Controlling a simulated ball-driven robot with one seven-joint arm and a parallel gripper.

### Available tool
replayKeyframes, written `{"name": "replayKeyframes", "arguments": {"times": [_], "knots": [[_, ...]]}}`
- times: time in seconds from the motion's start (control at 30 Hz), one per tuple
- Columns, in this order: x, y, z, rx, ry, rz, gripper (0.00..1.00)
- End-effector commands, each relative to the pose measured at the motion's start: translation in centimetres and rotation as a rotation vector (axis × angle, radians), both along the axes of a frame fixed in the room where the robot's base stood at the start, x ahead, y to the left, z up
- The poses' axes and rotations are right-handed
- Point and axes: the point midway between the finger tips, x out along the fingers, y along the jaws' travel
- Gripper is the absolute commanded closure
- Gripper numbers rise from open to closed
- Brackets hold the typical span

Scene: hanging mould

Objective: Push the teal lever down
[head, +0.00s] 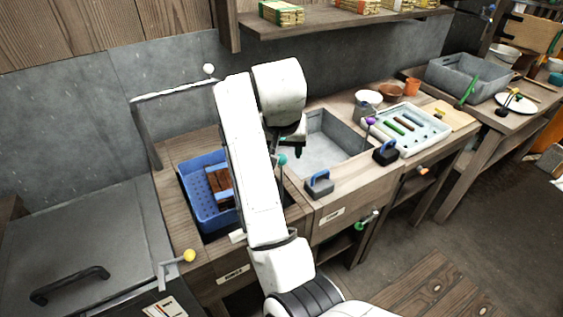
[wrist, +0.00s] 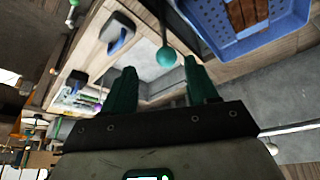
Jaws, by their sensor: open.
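The teal lever shows in the head view as a round teal knob (head: 282,160) beside my arm, between the blue basket and the grey sink. My gripper (wrist: 162,75) has two dark green fingers spread apart, with nothing held. In the head view my gripper (head: 297,151) is mostly hidden by my own wrist. I cannot tell whether a finger touches the knob.
A blue basket (head: 199,222) with brown pieces sits left of my arm. A grey sink (head: 325,146), a block with a blue handle (head: 319,184) and a pale tray (head: 425,135) lie to the right. A yellow-knobbed lever (head: 189,256) stands at the front left. A shelf (head: 345,27) hangs above.

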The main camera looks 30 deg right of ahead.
Motion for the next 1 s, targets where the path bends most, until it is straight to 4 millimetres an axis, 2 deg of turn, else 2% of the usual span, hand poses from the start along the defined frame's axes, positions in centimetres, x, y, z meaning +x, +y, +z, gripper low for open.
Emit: {"name": "replayKeyframes", "arguments": {"times": [0.1,0.23,0.7,1.0], "knots": [[0.6,0.5,1.0,0.010,-0.004,-0.009,0.42],[0.9,0.3,0.3,0.010,-0.003,-0.011,0.42],[3.3,-1.4,-6.9,0.012,-0.003,-0.012,0.42],[4.0,-1.8,-8.8,0.010,-0.006,-0.010,0.42]]}}
